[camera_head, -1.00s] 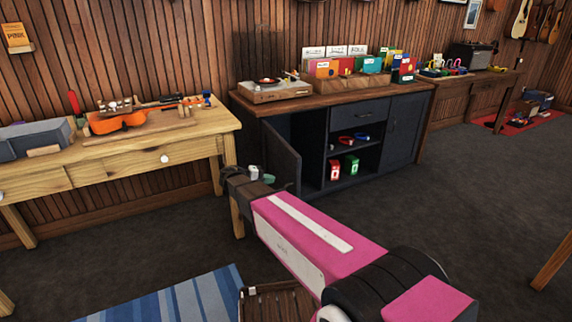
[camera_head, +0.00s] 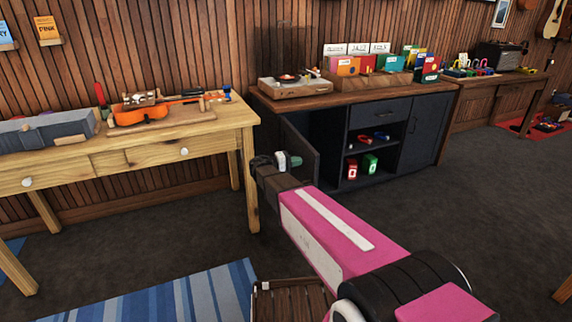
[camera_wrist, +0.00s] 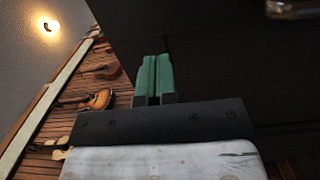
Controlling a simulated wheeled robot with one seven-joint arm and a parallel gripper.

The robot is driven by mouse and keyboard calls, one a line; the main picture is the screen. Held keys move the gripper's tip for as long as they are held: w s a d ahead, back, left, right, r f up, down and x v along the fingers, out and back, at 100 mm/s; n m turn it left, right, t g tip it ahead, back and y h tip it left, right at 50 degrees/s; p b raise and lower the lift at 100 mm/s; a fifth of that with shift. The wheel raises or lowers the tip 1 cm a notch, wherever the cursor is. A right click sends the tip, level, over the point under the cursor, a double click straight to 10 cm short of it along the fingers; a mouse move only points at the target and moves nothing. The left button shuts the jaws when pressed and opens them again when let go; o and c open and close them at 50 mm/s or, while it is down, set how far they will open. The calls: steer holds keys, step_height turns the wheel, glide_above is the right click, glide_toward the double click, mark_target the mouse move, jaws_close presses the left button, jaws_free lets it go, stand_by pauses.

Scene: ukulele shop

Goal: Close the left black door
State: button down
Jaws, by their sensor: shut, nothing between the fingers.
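The left black door (camera_head: 300,150) of the dark cabinet stands open, swung out toward me at the cabinet's left end. My gripper (camera_head: 292,160) is shut and empty, at the outer side of this door near its free edge. In the wrist view the green fingertips (camera_wrist: 154,72) are together in front of a large dark surface, which appears to be the door (camera_wrist: 225,60). I cannot tell whether the fingers touch it. The gripper and my arm hide the lower part of the door.
The cabinet (camera_head: 420,120) has a drawer, open shelves with small red and green boxes, and a shut right door. A record player (camera_head: 295,87) and record bins stand on top. A wooden workbench (camera_head: 140,155) is close on the left.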

mark_target(309, 159)
steer(key=shift+x, duration=1.65)
